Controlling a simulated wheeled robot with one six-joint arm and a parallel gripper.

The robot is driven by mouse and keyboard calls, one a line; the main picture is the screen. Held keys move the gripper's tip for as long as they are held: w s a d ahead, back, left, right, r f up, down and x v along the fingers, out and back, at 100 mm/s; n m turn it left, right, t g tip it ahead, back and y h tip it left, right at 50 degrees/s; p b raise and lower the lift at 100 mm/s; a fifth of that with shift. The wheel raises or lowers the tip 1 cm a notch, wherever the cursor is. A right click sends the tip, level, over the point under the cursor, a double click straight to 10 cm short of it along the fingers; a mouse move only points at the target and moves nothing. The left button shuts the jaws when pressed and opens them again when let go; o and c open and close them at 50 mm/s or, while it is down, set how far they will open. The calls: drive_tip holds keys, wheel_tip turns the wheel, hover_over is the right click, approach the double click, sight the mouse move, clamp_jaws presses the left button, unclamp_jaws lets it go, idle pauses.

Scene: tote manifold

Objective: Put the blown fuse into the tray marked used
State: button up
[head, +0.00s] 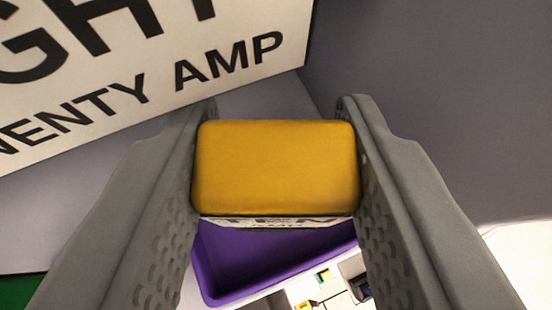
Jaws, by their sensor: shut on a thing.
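My gripper (277,165) is shut on a yellow block-shaped fuse (277,168), with one grey finger against each side. The fuse has a smooth, rounded yellow face. A pale printed strip shows along its lower edge, too foreshortened to read. I cannot tell from this view whether the fuse is blown. A purple tray (222,292) shows below and behind the fuse, partly hidden by the fuse and the fingers. No marking on the tray is visible.
A large white sign (150,70) with black letters, partly reading "TWENTY AMP", fills the upper left. A grey wall (430,80) stands at the right. Small coloured items (322,278) lie at the bottom. A green patch (20,300) shows at the lower left.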

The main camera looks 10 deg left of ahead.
drive_tip(key=shift+f, duration=0.7)
drive_tip(key=shift+f, duration=0.15)
drive_tip(key=o, duration=1)
drive_tip(key=shift+s+r, duration=0.2)
drive_tip(key=shift+r, duration=0.1)
drive_tip(key=v, duration=1.1)
drive_tip(key=shift+s+d+r, duration=0.1)
drive_tip(key=shift+s, duration=0.1)
